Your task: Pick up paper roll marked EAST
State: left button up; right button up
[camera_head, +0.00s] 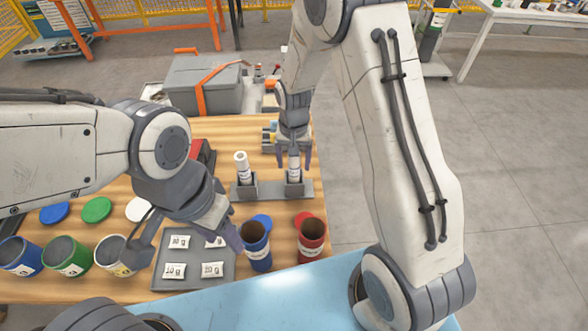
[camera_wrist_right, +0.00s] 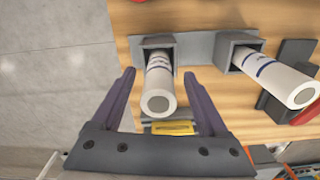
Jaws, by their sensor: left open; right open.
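Two white paper rolls stand upright in grey square sockets of a grey holder (camera_head: 265,190) on the wooden table. One roll (camera_head: 242,168) is on the left in the head view; the other roll (camera_head: 294,170) is on the right. Their lettering is too small to read. My right gripper (camera_head: 294,158) points down, open, with its fingers on either side of the right roll. In the right wrist view that roll (camera_wrist_right: 159,88) lies between the open fingers with gaps on both sides, and the other roll (camera_wrist_right: 275,78) is to the right. My left gripper (camera_head: 188,243) is open and empty over the table's front.
A grey tray (camera_head: 195,284) with labelled white packets lies under my left gripper. Blue cup (camera_head: 256,248) and red cup (camera_head: 312,240) stand in front of the holder. More cups and lids are at left; a grey case (camera_head: 200,85) is behind.

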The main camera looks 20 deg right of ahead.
jog(key=shift+f, duration=1.1)
grip_shut()
jog(key=shift+r, duration=0.1)
notch_tip(320, 180, up, 10)
jog(key=shift+f+b, duration=0.1)
jog(key=shift+b, duration=0.7)
